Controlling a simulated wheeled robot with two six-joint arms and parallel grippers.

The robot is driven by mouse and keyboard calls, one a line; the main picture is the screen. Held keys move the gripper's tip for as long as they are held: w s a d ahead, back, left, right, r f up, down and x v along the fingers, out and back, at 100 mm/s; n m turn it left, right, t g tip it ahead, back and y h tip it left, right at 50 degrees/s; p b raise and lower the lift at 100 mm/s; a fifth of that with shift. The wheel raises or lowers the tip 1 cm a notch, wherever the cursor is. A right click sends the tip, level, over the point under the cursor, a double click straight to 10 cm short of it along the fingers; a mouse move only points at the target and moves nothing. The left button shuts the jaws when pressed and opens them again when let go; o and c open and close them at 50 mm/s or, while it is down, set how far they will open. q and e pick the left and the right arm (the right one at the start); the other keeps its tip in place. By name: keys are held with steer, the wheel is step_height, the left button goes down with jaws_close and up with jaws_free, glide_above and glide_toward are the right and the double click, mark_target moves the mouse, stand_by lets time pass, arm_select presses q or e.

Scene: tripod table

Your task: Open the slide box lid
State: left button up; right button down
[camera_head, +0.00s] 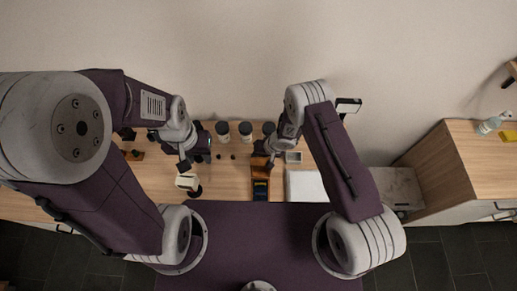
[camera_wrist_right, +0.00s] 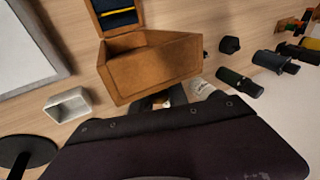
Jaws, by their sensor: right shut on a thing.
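The slide box (camera_head: 261,187) stands on the wooden table. It has brown walls and a dark blue inside with a yellow strip, which also shows at the top of the right wrist view (camera_wrist_right: 122,17). Its brown lid (camera_wrist_right: 150,68) is at the end of the box nearer the wall, and part of the blue inside is uncovered. My right gripper (camera_head: 270,152) is at the lid's wall-side end, shut on the lid; its fingers are mostly hidden in the right wrist view. My left gripper (camera_head: 186,163) is away to the left, above the table; its jaws are too small to read.
Several dark-topped jars (camera_head: 245,132) stand along the wall behind the box. A small grey dish (camera_head: 293,157) and a white tray (camera_head: 305,186) lie to the right. A white-topped item (camera_head: 188,181) is below my left gripper. A wooden cabinet (camera_head: 445,165) stands further right.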

arm_select(q)
steer(key=shift+w+r, duration=0.1)
steer(key=shift+w, duration=0.2)
arm_select(e)
steer(key=shift+f, duration=0.25)
steer(key=shift+s+d, duration=0.1)
steer(key=c, duration=1.6)
jaws_free()
steer(key=shift+c, duration=0.2)
steer(key=o, duration=0.3)
steer(key=v, duration=0.9)
